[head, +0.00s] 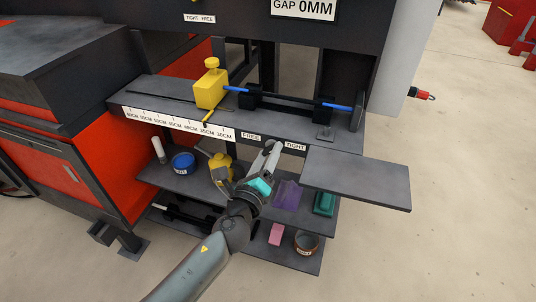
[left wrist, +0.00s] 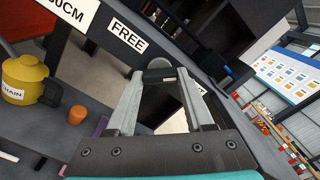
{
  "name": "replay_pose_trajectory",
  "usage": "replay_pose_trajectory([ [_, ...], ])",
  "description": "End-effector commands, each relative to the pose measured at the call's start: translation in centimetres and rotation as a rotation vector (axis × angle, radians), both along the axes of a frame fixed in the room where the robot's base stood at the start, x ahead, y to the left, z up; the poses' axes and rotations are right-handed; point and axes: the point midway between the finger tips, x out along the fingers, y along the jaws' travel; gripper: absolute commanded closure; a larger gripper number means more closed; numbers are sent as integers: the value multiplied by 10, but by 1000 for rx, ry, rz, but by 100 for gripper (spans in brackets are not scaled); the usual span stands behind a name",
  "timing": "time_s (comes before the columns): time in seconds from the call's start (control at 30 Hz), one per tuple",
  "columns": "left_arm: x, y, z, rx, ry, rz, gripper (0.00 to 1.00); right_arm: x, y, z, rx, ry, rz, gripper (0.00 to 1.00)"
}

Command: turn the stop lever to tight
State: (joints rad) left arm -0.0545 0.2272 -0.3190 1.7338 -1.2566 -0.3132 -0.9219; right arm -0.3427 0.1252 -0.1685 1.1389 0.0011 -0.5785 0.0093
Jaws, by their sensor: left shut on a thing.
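My left gripper (head: 270,152) reaches up to the front edge of the bench, between the FREE label (head: 251,136) and the TIGHT label (head: 295,146). In the left wrist view, the fingers (left wrist: 160,76) are shut on a short dark bar, which appears to be the stop lever (left wrist: 159,75). Most of the lever is hidden by the fingers. The FREE label (left wrist: 127,35) is left of the fingers, and the TIGHT label is mostly covered by the right finger. The yellow stop block (head: 209,91) sits on the bench above the scale. My right gripper is not in view.
A blue-ended bar (head: 290,98) lies along the bench (head: 150,90). A grey side shelf (head: 358,180) juts out right of the gripper. Lower shelves hold a blue bowl (head: 183,163), a yellow pot (head: 221,166) and a green box (head: 324,204). Open floor lies at right.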

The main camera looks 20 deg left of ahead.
Motion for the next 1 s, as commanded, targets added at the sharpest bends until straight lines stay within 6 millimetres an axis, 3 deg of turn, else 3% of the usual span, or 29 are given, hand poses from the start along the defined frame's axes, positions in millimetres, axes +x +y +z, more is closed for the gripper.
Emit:
replay_pose_trajectory([
  [0.1,0,0,0,6,0,0,100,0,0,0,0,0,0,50],
  [0.13,0,0,0,5,0,0,44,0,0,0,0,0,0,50],
  [0.37,0,0,0,3,0,0,18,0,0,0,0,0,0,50],
  [0.73,-5,0,-1,1,1,0,18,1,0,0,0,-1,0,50],
  [1.0,-43,1,-2,0,2,-1,18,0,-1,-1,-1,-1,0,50],
])
